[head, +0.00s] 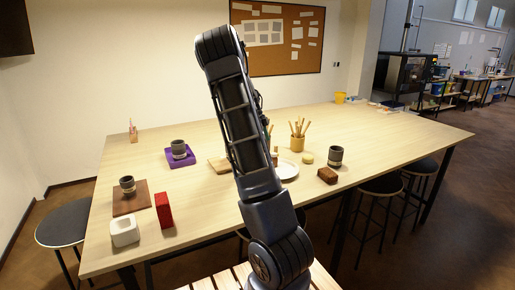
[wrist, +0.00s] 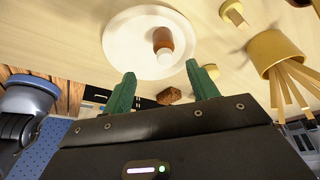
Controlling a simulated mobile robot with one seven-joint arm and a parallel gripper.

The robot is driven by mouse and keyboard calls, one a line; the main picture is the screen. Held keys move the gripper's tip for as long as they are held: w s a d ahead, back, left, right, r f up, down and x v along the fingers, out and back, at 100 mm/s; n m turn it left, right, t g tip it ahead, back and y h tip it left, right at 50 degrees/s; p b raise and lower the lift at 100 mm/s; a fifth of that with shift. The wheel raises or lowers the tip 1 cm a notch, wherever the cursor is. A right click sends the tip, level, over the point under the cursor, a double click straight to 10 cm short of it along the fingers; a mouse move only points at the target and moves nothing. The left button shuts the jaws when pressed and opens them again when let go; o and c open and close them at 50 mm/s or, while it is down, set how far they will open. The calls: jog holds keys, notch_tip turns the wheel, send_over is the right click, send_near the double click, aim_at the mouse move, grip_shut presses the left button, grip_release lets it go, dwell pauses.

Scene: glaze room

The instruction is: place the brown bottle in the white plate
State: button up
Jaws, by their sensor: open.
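The white plate (head: 289,171) lies on the long table, partly behind my arm in the head view. The brown bottle (head: 275,156) with a pale cap stands upright at the plate's left part there. In the wrist view the bottle (wrist: 162,38) shows inside the outline of the plate (wrist: 122,45), with its cap toward the camera. My gripper (wrist: 160,70) has two green fingers spread apart with nothing between them. The bottle lies beyond the fingertips, apart from them. In the head view my arm hides the gripper.
A yellow pot with sticks (head: 297,143) and a yellow-green round piece (head: 307,158) stand near the plate. A brown block (head: 327,176) and dark cup (head: 335,157) are to its right. A wooden board (head: 219,165) is to its left. The table's far right is largely clear.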

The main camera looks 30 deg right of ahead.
jog(key=s+a+r+n+t+y, duration=0.2)
jog(key=s+a+r+n, duration=0.5)
jog(key=s+a, duration=0.2)
jog(key=s+a+r+n+t+y, duration=0.1)
jog(key=s+a+r+n+t, duration=0.1)
jog(key=s+a+r+n, duration=0.55)
jog(key=s+a+n+t, duration=0.1)
jog(key=s+a+n, duration=0.4)
jog(key=s, duration=0.4)
jog(key=s+a+n+t, duration=0.2)
jog(key=s+a+n, duration=0.4)
jog(key=s, duration=0.4)
jog(key=shift+s+f+n+t, duration=0.2)
jog(key=shift+f+n+t, duration=0.1)
jog(key=shift+n, duration=0.25)
